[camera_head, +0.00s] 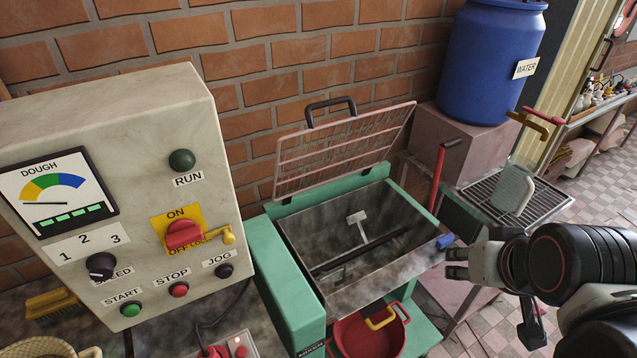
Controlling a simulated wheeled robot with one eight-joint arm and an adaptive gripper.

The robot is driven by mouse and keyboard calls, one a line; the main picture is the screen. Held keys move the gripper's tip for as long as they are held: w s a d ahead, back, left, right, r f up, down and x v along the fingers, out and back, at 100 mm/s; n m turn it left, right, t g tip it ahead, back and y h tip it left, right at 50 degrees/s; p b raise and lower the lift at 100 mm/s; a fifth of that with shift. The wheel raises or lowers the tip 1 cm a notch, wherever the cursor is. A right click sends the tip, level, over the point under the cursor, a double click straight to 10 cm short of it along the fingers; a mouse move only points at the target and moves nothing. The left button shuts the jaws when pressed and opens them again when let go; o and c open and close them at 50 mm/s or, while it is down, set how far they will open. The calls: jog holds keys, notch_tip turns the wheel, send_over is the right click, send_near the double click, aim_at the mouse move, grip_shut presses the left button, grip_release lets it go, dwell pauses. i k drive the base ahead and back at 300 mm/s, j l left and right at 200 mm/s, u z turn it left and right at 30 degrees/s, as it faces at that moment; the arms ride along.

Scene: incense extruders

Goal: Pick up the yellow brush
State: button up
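The yellow brush (48,304) lies at the lower left on the dark worktop, beside the left foot of the control cabinet. Its yellow back shows, and its right end runs close to or behind the cabinet's edge. My gripper (450,263) is at the right, far from the brush, just off the right rim of the green mixer and below a blue handle end (445,242). Its fingers point left. I see nothing held between them, but the angle hides how far apart they are.
The control cabinet (140,245) and the green mixer (265,265) with its raised grid lid (345,150) stand between my gripper and the brush. A wicker basket (45,349) sits in front of the brush. A red bucket (365,340) stands below the mixer.

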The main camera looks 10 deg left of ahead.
aim_at(56, 301)
jog(key=u, duration=2.35)
